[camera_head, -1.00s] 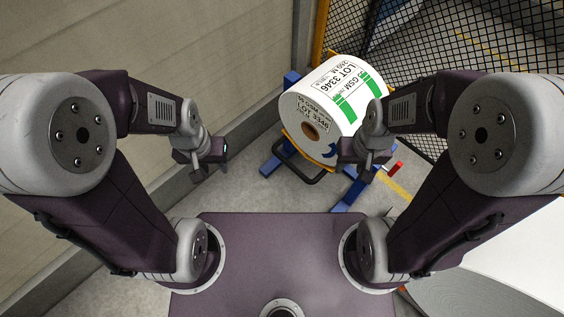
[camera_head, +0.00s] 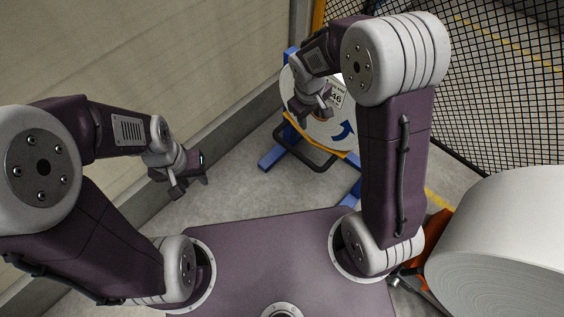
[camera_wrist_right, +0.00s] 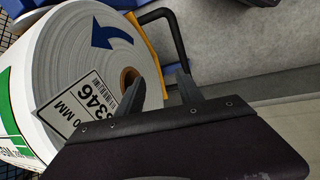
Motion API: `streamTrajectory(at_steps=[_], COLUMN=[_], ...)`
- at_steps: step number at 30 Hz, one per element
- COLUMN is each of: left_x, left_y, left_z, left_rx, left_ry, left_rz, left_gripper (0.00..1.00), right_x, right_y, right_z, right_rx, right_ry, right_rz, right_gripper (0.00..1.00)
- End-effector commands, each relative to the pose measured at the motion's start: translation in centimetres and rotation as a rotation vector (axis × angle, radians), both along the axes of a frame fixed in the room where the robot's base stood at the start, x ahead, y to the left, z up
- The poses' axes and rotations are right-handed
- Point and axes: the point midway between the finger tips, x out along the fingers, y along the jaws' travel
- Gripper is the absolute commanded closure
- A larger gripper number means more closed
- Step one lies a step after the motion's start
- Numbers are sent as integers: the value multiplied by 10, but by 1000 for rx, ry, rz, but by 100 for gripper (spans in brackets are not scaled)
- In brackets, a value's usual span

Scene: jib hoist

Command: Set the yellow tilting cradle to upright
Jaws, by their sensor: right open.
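The yellow tilting cradle (camera_head: 347,154) shows as a yellow edge below a white labelled roll (camera_head: 342,133) on a blue stand (camera_head: 271,159). The roll lies on its side, its end face with the core hole towards me; its exact tilt is unclear. A black bar handle (camera_head: 318,168) sticks out at the cradle's near edge. In the right wrist view, the yellow edge (camera_wrist_right: 150,43) and the handle (camera_wrist_right: 178,38) show beyond the fingers. My right gripper (camera_head: 312,112) (camera_wrist_right: 160,84) is open and empty before the roll's face, hiding part of it. My left gripper (camera_head: 190,186) appears open and empty, left of the stand.
A beige wall (camera_head: 130,60) runs along the left. A black mesh fence (camera_head: 500,70) with a yellow post stands behind and right. Grey floor between me and the stand is clear.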

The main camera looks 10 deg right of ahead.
Motion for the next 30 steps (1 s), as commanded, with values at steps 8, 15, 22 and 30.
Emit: streamTrajectory(at_steps=[8, 15, 22, 30], left_x=[0, 0, 0, 0], left_y=[0, 0, 0, 0], left_z=[-90, -91, -114, -128], left_rx=[0, 0, 0, 0], left_ry=[0, -1, -1, 0], left_rz=[0, 0, 0, 0], left_gripper=[64, 64, 64, 64], right_x=[1, 0, 5, 10], right_y=[32, 33, 25, 20], right_z=[-131, -134, -182, -215], right_rx=[-31, -30, -30, -29], right_ry=[73, 74, 75, 72], right_rz=[102, 105, 105, 104], right_gripper=[57, 57, 57, 57])
